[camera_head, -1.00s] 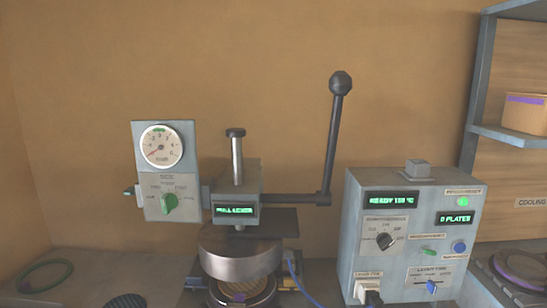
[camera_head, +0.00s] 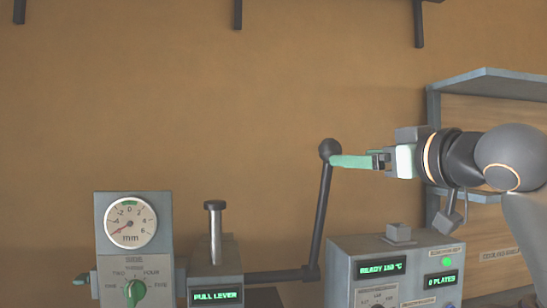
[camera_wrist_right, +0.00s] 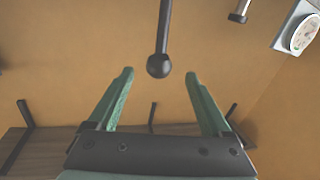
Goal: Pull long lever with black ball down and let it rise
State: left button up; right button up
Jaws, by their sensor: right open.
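The long lever (camera_head: 321,215) stands nearly upright, leaning slightly right, with a black ball (camera_head: 329,150) at its top. My right gripper (camera_head: 336,161) comes in from the right with its green fingers at the ball's height. In the right wrist view my right gripper (camera_wrist_right: 160,84) is open, and the black ball (camera_wrist_right: 158,66) shows between and slightly beyond its fingertips. No clear contact with the ball shows. The press display (camera_head: 216,296) reads PULL LEVER. My left gripper is not in view.
A control box (camera_head: 343,271) reading READY and 0 PLATES stands below my right arm. A dial gauge (camera_head: 130,222) and a metal post (camera_head: 216,220) are left of the lever. A shelf unit (camera_head: 433,110) stands at right. The wall area left of the ball is clear.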

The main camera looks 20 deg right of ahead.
aim_at(320, 151)
jog(key=w+p, duration=0.1)
jog(key=w, duration=0.3)
jog(key=w+p, duration=0.1)
jog(key=w, duration=0.2)
jog(key=w+r+p, duration=0.1)
jog(key=w, duration=0.3)
jog(key=shift+w+a, duration=0.25)
jog(key=shift+w, duration=0.1)
grip_shut()
dwell(0.3)
dwell(0.4)
